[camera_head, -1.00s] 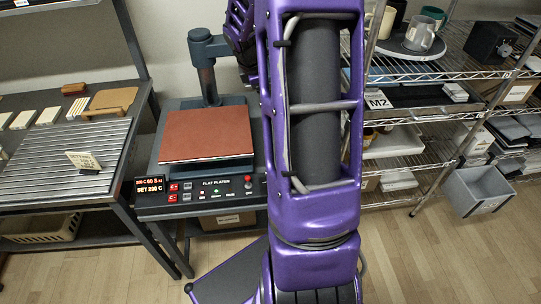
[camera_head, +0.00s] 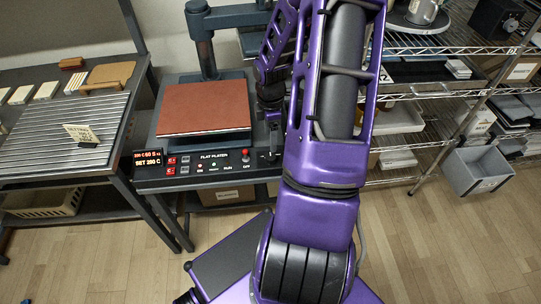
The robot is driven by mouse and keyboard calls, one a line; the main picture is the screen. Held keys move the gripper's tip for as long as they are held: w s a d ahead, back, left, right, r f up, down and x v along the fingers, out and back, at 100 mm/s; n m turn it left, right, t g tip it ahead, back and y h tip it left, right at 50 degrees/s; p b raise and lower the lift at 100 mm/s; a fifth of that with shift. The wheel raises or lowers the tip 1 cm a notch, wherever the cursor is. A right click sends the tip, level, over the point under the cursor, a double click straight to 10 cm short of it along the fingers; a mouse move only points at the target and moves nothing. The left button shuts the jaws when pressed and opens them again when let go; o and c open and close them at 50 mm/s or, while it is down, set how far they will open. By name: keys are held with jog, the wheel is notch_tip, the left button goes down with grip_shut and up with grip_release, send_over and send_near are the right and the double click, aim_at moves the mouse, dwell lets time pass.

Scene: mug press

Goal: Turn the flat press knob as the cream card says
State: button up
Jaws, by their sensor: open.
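The flat press (camera_head: 208,134) stands on a dark bench, with a red-brown pad on its lower plate. Its front panel (camera_head: 214,168) reads FLAT PLATEN and has a lit display (camera_head: 148,158) at its left end. A small red knob or button (camera_head: 246,153) shows near the panel's right end. My gripper (camera_head: 269,154) is dark, partly hidden, open, over the panel's right end; contact cannot be told.
My purple arm fills the middle of the view. The ribbed table (camera_head: 60,150) is at left.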

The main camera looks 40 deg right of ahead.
aim_at(271, 157)
notch_tip(271, 157, down, 9)
jog(key=shift+r+b, duration=0.15)
jog(key=shift+b, duration=0.55)
grip_shut()
